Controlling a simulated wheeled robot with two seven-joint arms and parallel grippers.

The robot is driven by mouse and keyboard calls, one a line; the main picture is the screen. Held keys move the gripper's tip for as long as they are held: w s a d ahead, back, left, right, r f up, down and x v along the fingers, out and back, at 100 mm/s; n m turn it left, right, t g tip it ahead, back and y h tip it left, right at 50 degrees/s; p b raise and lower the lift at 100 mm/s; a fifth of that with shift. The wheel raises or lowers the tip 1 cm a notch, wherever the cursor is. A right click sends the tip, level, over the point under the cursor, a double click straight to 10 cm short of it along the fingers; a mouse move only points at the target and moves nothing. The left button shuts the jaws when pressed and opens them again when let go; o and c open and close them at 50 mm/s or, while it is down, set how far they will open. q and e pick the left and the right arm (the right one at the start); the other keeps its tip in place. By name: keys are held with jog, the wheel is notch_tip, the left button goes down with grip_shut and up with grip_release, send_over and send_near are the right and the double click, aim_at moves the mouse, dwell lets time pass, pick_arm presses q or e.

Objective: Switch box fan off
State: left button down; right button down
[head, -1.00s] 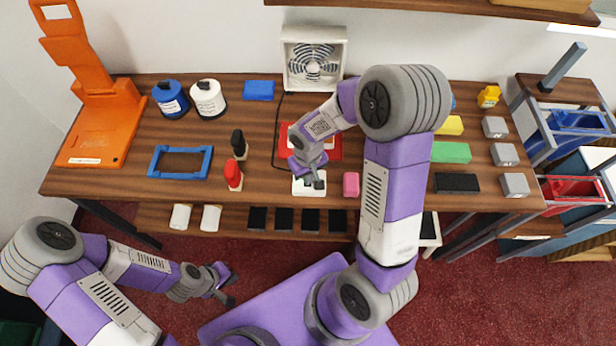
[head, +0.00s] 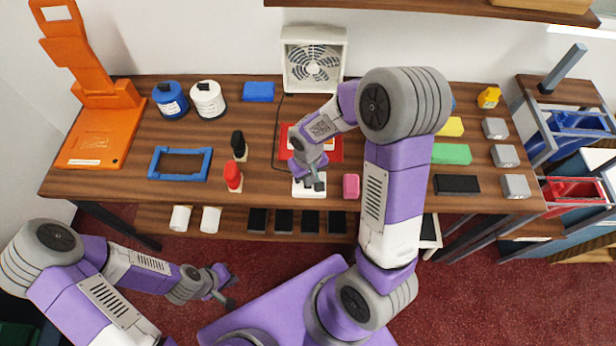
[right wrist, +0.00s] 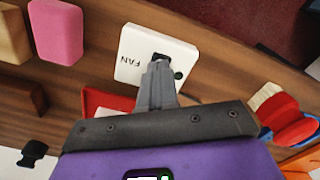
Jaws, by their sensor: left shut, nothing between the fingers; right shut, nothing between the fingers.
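The white box fan (head: 313,60) stands at the back of the counter against the wall. Its white switch plate, marked FAN (right wrist: 135,52), lies near the counter's front edge; it also shows in the head view (head: 303,191), partly under my gripper. My right gripper (right wrist: 158,70) is shut and empty, its fingertips over the dark rocker in the plate's middle. Whether the tips touch the rocker I cannot tell. A small dark green dot (right wrist: 179,74) sits on the plate beside the rocker. My left gripper (head: 229,289) is shut and empty, low in front of the counter.
A pink block (head: 351,186) lies right of the switch plate. A red tray (head: 334,150) is behind it. A shelf with black blocks runs below the counter's front.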

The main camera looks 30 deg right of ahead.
notch_tip(320, 180, up, 6)
jog(key=p, duration=0.4)
dwell(0.6)
jog(key=s+a+f+y+b, duration=0.1)
jog(key=s+a+f, duration=0.2)
jog(key=f, duration=0.4)
jog(key=s+a+f+m+y+b, duration=0.1)
jog(key=s+a+f+b, duration=0.1)
jog(key=s+a+f, duration=0.2)
jog(key=s+a+f+m+y+b, duration=0.1)
jog(key=s+a+f+y, duration=0.1)
jog(key=a+f, duration=0.4)
notch_tip(320, 180, down, 5)
jog(key=shift+s+t+b, duration=0.3)
jog(key=shift+s, duration=0.6)
